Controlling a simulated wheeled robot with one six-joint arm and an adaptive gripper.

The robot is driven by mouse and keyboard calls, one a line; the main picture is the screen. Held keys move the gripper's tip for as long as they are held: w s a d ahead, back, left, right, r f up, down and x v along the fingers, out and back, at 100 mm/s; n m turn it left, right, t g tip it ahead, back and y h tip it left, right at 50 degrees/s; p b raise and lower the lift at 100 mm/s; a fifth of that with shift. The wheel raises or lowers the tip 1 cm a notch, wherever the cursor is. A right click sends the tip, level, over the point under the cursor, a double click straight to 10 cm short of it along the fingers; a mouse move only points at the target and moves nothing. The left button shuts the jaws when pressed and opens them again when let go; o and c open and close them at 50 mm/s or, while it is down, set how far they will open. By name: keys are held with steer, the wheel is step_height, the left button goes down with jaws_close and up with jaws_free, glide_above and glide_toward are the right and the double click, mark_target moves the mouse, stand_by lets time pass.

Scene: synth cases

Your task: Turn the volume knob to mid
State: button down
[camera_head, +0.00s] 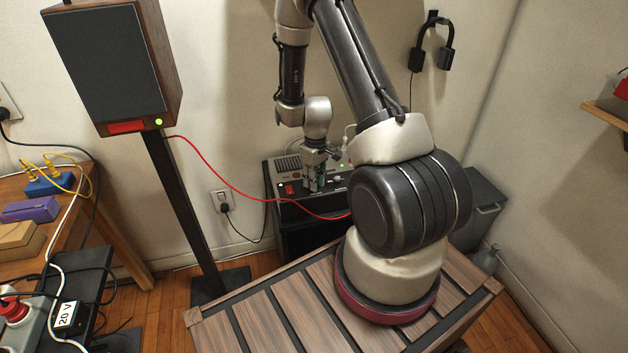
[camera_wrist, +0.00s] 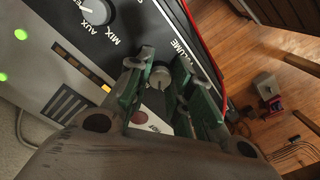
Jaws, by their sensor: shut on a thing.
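The volume knob (camera_wrist: 160,77) shows in the wrist view as a small grey round cap between my green-padded fingers, beside the printed word VOLUME. My gripper (camera_wrist: 164,66) is shut on this knob, a finger on either side. The knob's pointer and scale marks are mostly hidden by the fingers, so I cannot tell its setting. In the head view my gripper (camera_head: 317,184) reaches down to the front of the dark amplifier (camera_head: 296,208); the knob itself is hidden there.
Another knob (camera_wrist: 96,11), near MIX and AUX labels, sits close by on the panel. A red switch (camera_head: 289,190) is left of my gripper. A red cable (camera_head: 235,187) runs from the speaker (camera_head: 108,65) past the amplifier's front. A dark bin (camera_head: 484,207) stands right.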

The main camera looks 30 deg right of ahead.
steer(key=m, duration=0.4)
steer(key=shift+m, duration=2.6)
steer(key=shift+a, duration=0.1)
steer(key=c, duration=1.3)
jaws_free()
steer(key=shift+o, duration=0.2)
step_height(320, 180, up, 12)
steer(key=shift+s+d, duration=0.15)
steer(key=shift+d, duration=0.05)
